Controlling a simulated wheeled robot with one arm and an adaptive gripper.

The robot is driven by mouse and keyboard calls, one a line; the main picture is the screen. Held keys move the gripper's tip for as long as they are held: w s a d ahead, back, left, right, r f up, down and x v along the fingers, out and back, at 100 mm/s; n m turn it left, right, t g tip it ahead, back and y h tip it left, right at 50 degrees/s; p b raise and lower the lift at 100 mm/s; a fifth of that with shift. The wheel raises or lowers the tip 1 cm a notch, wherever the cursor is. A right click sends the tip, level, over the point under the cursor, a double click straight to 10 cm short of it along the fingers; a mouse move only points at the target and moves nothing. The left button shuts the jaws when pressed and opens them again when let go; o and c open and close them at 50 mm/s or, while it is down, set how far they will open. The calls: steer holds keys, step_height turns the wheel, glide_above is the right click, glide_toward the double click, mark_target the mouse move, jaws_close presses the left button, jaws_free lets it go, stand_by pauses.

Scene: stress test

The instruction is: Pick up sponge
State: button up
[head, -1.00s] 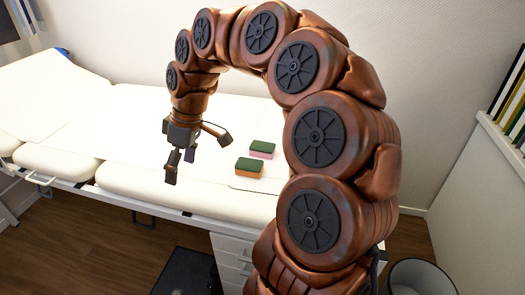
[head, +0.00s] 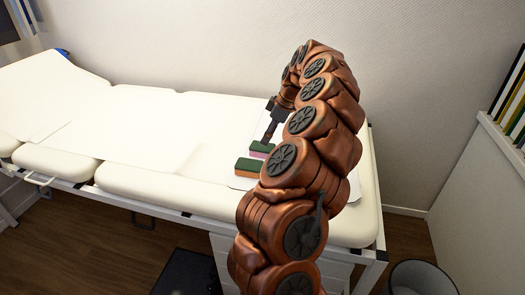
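Two sponges with dark green tops lie on the white padded couch. The orange sponge (head: 247,168) is nearer to me, partly covered at its right by my arm. The pink sponge (head: 261,149) lies just behind it. My gripper (head: 269,132) points down at the far edge of the pink sponge. One dark finger shows close to that sponge; whether it touches is unclear. The rest of the gripper is hidden or merges with the arm, so its opening cannot be seen.
The white couch (head: 150,130) is bare to the left of the sponges. A plain wall stands behind it. A white cabinet with binders (head: 510,130) stands at the right, and a bin (head: 418,277) is on the floor at the lower right.

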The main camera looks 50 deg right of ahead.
mark_target(261, 146)
steer(key=shift+x, duration=0.95)
steer(key=shift+w+x, duration=0.1)
steer(key=shift+x, duration=1.25)
steer(key=shift+w+x, duration=0.15)
steer(key=shift+x, duration=1.25)
steer(key=shift+d+r, duration=0.1)
steer(key=shift+r, duration=0.05)
steer(key=c, duration=0.8)
